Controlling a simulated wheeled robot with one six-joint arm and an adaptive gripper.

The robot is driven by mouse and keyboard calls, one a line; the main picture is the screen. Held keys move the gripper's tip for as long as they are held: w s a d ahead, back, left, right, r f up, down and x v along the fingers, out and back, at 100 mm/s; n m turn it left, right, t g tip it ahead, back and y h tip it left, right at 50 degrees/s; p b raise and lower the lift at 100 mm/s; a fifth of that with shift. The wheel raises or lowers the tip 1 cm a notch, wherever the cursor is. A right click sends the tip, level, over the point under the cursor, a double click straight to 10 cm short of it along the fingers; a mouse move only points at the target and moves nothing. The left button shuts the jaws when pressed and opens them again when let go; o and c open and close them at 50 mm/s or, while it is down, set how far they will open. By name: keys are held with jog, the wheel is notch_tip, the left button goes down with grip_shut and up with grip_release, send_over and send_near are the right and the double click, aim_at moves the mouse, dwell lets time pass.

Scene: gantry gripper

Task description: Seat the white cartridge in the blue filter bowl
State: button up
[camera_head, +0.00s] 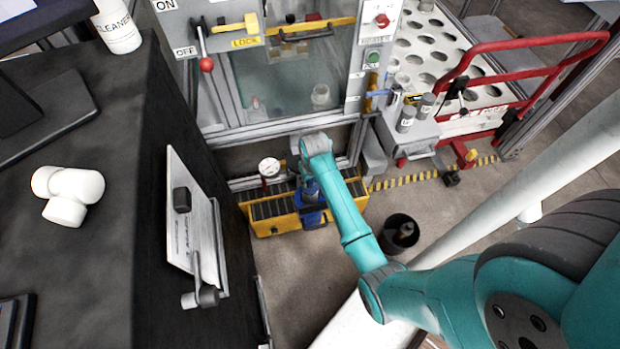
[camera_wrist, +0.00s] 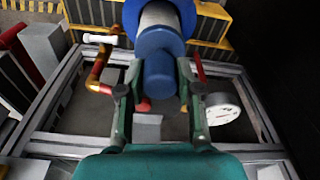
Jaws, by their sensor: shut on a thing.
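The blue filter bowl (camera_head: 311,216) stands at the front of the yellow roller conveyor, partly hidden by my arm in the head view. In the wrist view its wide blue rim (camera_wrist: 187,14) shows at the top, around the white cartridge (camera_wrist: 158,17). The cartridge has a blue end piece facing the camera. My gripper (camera_wrist: 158,72) is shut on this narrow blue end, one finger on each side. The cartridge appears in line with the bowl; how deep it sits is hidden. In the head view the fingers are mostly hidden behind my wrist.
A round gauge (camera_head: 269,168) stands left of my wrist; it also shows in the wrist view (camera_wrist: 221,108). Copper pipework (camera_wrist: 98,72) is at the left there. A dark bin (camera_head: 399,234) stands on the floor. White pipe fittings (camera_head: 68,192) lie on the dark bench.

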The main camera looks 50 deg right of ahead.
aim_at(310, 192)
jog(key=shift+f, duration=4.7)
jog(key=o, duration=1.1)
jog(key=shift+o, duration=0.2)
jog(key=r, duration=0.4)
jog(key=s+r, duration=0.1)
jog(key=r, duration=0.7)
jog(key=shift+s+a, duration=0.2)
jog(key=shift+a, duration=0.05)
jog(key=shift+f, duration=0.1)
